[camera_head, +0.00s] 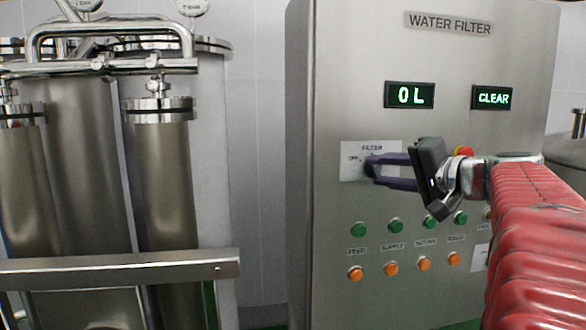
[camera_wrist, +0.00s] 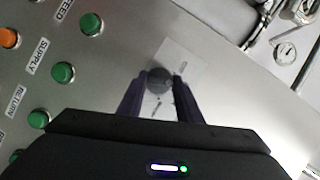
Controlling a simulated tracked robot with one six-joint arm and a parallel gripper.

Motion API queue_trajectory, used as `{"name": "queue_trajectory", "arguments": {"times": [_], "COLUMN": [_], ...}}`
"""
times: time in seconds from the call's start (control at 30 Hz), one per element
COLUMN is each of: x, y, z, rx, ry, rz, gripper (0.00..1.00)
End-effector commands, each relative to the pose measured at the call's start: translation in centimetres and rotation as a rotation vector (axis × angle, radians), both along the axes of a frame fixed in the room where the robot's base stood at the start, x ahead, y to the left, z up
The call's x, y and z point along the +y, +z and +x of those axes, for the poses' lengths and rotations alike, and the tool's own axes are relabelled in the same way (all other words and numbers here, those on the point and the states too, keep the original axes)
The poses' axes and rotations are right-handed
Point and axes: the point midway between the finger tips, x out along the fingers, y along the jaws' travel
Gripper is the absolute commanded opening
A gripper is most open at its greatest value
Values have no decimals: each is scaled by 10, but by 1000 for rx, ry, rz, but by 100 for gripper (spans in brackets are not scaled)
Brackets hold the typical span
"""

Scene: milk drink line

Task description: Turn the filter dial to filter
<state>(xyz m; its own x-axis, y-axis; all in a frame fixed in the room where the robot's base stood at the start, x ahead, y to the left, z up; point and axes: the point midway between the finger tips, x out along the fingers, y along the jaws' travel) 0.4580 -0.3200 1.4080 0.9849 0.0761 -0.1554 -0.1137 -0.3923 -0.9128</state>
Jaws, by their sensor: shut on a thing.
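The filter dial is a dark round knob (camera_wrist: 159,80) on a white label plate marked FILTER (camera_head: 355,172) on the steel WATER FILTER cabinet (camera_head: 340,60). "OFF" seems to be printed left of the dial in the head view; the dial's pointer is too small to read. My gripper (camera_head: 372,168) reaches in from the right, its two purple fingers at the plate. In the wrist view the fingers (camera_wrist: 158,84) lie on both sides of the knob, shut on it. The fingers partly hide the knob in the head view.
Green buttons (camera_head: 395,226) and orange buttons (camera_head: 390,269) sit below the dial. A red knob or button (camera_head: 464,151) is partly behind my wrist. Displays read 0 L (camera_head: 410,95) and CLEAR (camera_head: 492,98). Steel filter columns (camera_head: 163,185) stand left.

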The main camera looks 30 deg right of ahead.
Motion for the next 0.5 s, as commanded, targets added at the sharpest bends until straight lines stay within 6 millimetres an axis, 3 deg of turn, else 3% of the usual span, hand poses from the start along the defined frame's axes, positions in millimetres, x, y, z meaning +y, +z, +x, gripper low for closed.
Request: {"name": "queue_trajectory", "arguments": {"times": [0.5], "x": [-3], "y": [-6], "z": [-1], "rx": [-99], "ry": [-6], "rz": [356], "gripper": [10]}}
